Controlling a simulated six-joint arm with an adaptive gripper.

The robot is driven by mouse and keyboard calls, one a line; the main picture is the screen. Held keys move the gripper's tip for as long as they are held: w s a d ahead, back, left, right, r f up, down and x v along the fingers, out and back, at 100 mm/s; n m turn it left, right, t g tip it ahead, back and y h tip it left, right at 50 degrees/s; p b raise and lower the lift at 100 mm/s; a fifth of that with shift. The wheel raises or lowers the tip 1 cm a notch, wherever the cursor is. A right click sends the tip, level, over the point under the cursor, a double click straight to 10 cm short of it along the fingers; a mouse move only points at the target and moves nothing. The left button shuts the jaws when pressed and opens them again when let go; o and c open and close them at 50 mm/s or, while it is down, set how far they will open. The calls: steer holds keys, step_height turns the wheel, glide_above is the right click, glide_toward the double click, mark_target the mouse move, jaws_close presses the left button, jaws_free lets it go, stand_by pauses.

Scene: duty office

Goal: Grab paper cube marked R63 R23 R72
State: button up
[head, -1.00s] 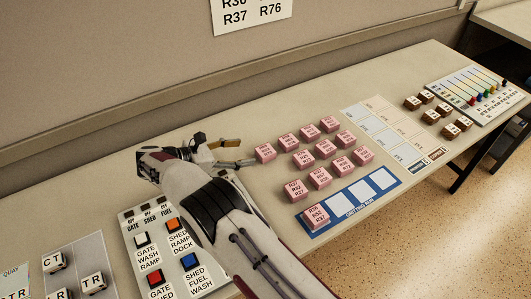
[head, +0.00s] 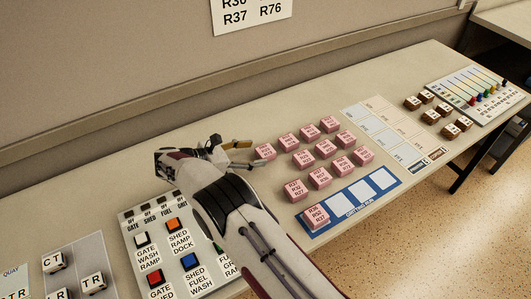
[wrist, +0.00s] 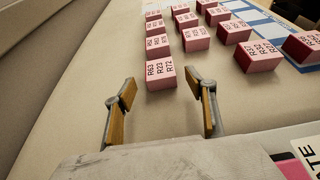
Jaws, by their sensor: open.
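The pink paper cube marked R63 R23 R72 (wrist: 160,74) is the nearest of its column in the wrist view, its label readable. In the head view the cube just beyond my fingertips (head: 265,152) appears to be the same one, its print too small to read. My gripper (wrist: 163,84) is open and empty, with its tan-padded fingers to either side of the cube's near end. The cube looks just ahead of and between the fingertips. In the head view my gripper (head: 251,152) is low over the table, left of the cube.
Several other pink cubes (head: 302,159) stand in rows to the right. A blue strip with white squares (head: 363,189) holds one pink cube (head: 317,215) at its near end. A button panel (head: 150,232) lies at the left. The table behind my gripper is clear.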

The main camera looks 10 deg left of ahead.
mark_target(265, 153)
steer(key=shift+x, duration=1.3)
steer(key=c, duration=1.2)
